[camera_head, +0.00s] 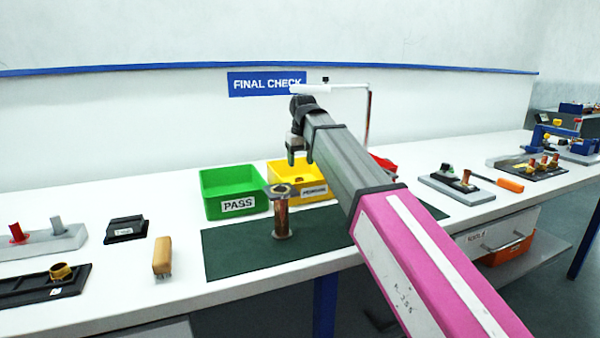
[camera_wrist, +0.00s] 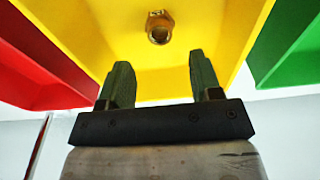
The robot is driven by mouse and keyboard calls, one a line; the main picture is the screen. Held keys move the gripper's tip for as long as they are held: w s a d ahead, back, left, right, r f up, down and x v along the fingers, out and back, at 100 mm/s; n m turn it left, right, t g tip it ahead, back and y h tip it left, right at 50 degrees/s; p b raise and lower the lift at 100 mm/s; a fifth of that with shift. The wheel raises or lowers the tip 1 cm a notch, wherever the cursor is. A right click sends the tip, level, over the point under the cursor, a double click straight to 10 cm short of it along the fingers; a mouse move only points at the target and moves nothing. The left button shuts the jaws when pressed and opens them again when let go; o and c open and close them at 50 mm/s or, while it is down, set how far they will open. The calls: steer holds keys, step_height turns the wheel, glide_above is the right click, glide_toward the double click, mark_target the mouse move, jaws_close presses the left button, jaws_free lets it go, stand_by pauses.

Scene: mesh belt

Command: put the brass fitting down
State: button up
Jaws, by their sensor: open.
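The brass fitting (camera_wrist: 160,27) lies in the yellow bin (camera_wrist: 130,85), seen in the wrist view as a small hex piece with a dark round hole. It is beyond my fingertips and apart from them. My gripper (camera_wrist: 156,75) is open and empty, with its two dark green fingers spread over the bin. In the head view my gripper (camera_head: 299,157) hangs above the yellow bin (camera_head: 284,172), whose right side my arm hides. I cannot clearly make out the fitting in that view.
The green PASS bin (camera_head: 217,202) stands left of the yellow one, a red bin (camera_head: 384,163) right. A copper-coloured post (camera_head: 281,220) stands on the dark green mat (camera_head: 240,255) in front. A wooden-handled brush (camera_head: 162,255) and black fixtures (camera_head: 125,229) are further left.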

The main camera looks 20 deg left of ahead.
steer(key=r, duration=0.5)
steer(key=shift+s+d+r, duration=0.25)
steer(key=shift+s+r, duration=0.05)
steer(key=shift+r, duration=0.1)
